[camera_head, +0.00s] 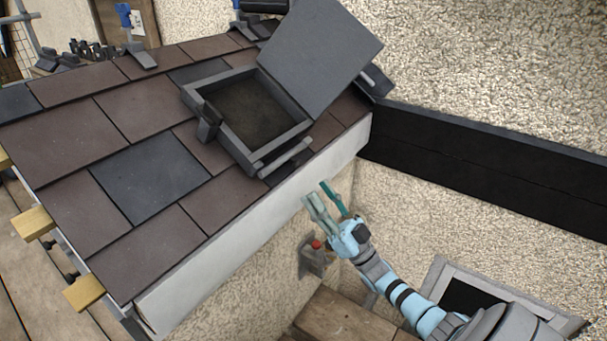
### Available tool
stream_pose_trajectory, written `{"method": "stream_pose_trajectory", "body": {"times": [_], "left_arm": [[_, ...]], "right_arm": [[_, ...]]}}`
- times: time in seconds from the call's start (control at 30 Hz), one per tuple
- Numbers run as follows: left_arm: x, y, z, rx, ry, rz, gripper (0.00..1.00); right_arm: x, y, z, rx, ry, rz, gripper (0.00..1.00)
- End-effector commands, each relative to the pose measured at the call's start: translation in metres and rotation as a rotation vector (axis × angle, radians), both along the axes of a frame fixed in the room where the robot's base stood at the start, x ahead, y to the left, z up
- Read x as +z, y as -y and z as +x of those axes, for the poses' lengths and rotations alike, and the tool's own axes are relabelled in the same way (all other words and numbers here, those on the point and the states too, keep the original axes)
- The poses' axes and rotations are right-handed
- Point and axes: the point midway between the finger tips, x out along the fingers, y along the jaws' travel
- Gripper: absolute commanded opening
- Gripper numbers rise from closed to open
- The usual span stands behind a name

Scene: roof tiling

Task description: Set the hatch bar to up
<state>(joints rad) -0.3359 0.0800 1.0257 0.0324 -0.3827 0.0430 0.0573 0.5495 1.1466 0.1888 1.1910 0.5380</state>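The roof hatch has a grey frame (196,99) around a dark opening, set in the tiled slope. Its flat grey lid (322,57) stands raised, tilted up from the frame's far right side. A light grey bar (286,159) lies along the frame's lower right side, near the eave; I cannot tell for sure that it is the hatch bar. My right gripper (314,191) is open and empty, fingers pointing up toward the roof edge. It is below and to the right of this bar, apart from it. My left gripper is not in view.
Brown and dark tiles (146,176) cover the roof, ending at a white fascia (240,244). A grey bracket with a red knob (316,245) is on the wall below my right gripper. A dark beam (490,165) runs along the wall at right.

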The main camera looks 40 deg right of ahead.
Motion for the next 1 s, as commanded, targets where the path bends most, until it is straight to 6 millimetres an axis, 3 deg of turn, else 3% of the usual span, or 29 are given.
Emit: {"method": "stream_pose_trajectory", "body": {"times": [0.2,0.57,0.67,0.83,1.0], "left_arm": [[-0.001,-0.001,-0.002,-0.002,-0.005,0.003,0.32],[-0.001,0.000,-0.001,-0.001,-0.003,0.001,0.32],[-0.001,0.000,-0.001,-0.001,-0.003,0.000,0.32],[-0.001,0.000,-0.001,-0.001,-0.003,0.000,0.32],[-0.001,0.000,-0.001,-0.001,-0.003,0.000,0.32]], "right_arm": [[0.037,-0.011,0.036,-0.001,0.001,0.000,0.39],[0.049,-0.014,0.048,-0.003,-0.003,0.000,0.39],[0.048,-0.014,0.048,-0.003,-0.003,0.000,0.28],[0.048,-0.014,0.048,-0.003,-0.004,0.000,0.01],[0.048,-0.014,0.048,-0.003,-0.004,0.000,0.00]]}}
